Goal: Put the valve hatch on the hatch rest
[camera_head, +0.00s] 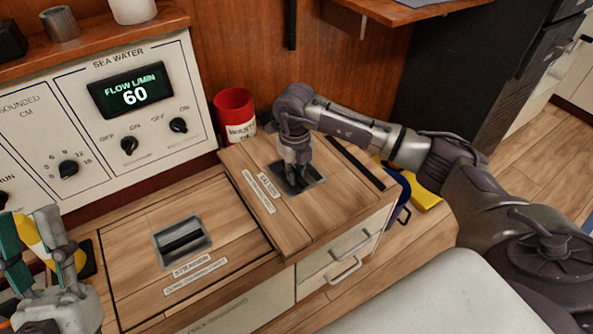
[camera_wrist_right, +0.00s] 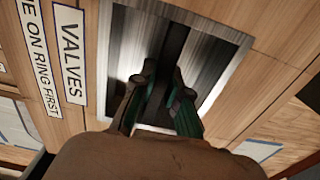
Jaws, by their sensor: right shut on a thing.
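The valve hatch (camera_head: 288,215) is a wooden panel with a VALVES label and a recessed metal handle plate. It is at the middle of the head view, over the drawer cabinet. My right gripper (camera_head: 297,180) points down into the recess, shut on the dark handle bar. In the right wrist view, its green-padded fingers (camera_wrist_right: 167,100) are on either side of the bar. I cannot tell whether the hatch is lifted. My left gripper (camera_head: 40,245) is at the lower left with its fingers apart. I cannot make out the hatch rest.
The strainer hatch (camera_head: 225,246) lies to the left, with its own recessed handle. The control panel (camera_head: 105,150) is at the back left. A yellow object (camera_head: 424,196) lies right of the cabinet.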

